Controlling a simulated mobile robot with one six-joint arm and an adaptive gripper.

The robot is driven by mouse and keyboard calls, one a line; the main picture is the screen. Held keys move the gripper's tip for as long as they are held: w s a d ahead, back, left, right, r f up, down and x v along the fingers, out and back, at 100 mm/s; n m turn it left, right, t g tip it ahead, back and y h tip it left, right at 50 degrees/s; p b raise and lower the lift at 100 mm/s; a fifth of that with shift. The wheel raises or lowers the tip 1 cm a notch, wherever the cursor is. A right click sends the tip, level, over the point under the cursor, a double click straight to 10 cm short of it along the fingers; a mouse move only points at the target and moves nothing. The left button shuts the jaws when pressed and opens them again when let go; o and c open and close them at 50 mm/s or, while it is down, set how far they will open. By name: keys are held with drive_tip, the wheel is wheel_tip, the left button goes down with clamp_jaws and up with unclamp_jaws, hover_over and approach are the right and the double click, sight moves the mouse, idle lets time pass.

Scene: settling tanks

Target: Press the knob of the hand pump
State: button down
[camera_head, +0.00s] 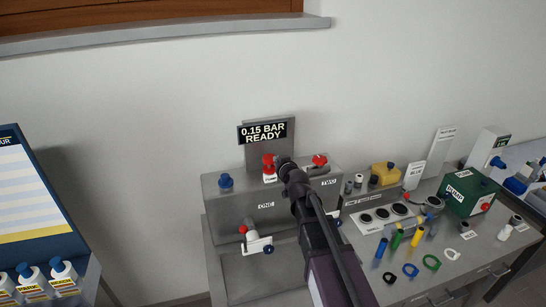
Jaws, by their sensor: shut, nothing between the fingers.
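My gripper (284,163) reaches in from the bottom edge and ends at the top of a grey two-part bench block marked ONE and TWO (329,206). Its fingers are shut and empty, small and dark in this view. A red-topped white fitting (269,173) stands just left of the fingertips; I cannot tell whether they touch. A green box labelled PUMP (463,201) sits on the right bench, with a red knob (485,208) on its front. Which of these is the hand pump is not clear from this view. My arm hides part of the block.
A display reading 0.15 BAR READY (263,133) stands behind the block. A blue knob (225,181) is at left, a red handle (319,160) at right. A white fitting (256,243) projects below. Coloured tubes and rings lie on the right bench; bottles (63,271) stand far left.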

wheel_tip(320, 180, up, 2)
drive_tip(key=shift+s+r+p, duration=0.1)
drive_tip(key=shift+r+p, duration=0.05)
drive_tip(key=shift+p, duration=0.75)
drive_tip(key=shift+w+a, duration=0.1)
drive_tip(key=shift+w, duration=0.1)
drive_tip(key=b, duration=0.3)
hover_over(270, 159)
wheel_tip(270, 159, down, 3)
drive_tip(key=shift+s+r, duration=0.1)
drive_tip(key=shift+r, duration=0.1)
drive_tip(key=shift+w+f, duration=0.25)
drive_tip(key=shift+s+f+b, duration=0.2)
drive_tip(key=shift+f+b, duration=0.75)
drive_tip(key=shift+b, duration=0.05)
drive_tip(key=shift+f+b, duration=0.75)
